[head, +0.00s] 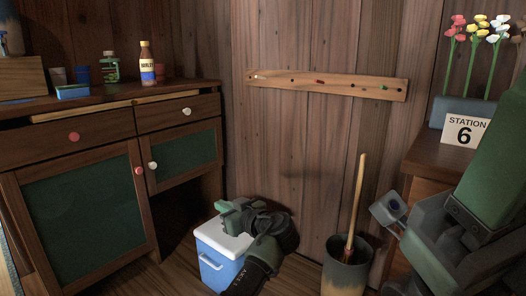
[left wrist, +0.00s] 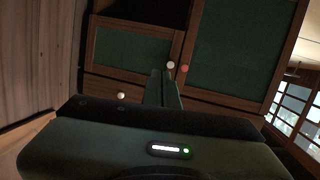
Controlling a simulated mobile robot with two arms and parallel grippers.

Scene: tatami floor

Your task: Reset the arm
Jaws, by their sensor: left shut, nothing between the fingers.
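My left arm reaches in from the bottom middle of the head view, dark and green. Its gripper (head: 228,206) is over the white lid of a blue cooler box (head: 215,268); I cannot tell whether it touches the lid. In the left wrist view the two fingers (left wrist: 163,88) stand together, shut with nothing between them, in front of the cabinet doors. A green and grey part of my right arm (head: 490,190) fills the right side of the head view. Its fingers do not show.
A dark wooden cabinet (head: 68,147) with green door panels stands at left, with a bottle (head: 147,68) and cups on top. A bin (head: 345,272) holding a wooden stick stands right of the cooler. A peg rail (head: 325,84) hangs on the wall. A Station 6 sign (head: 465,131) stands at right.

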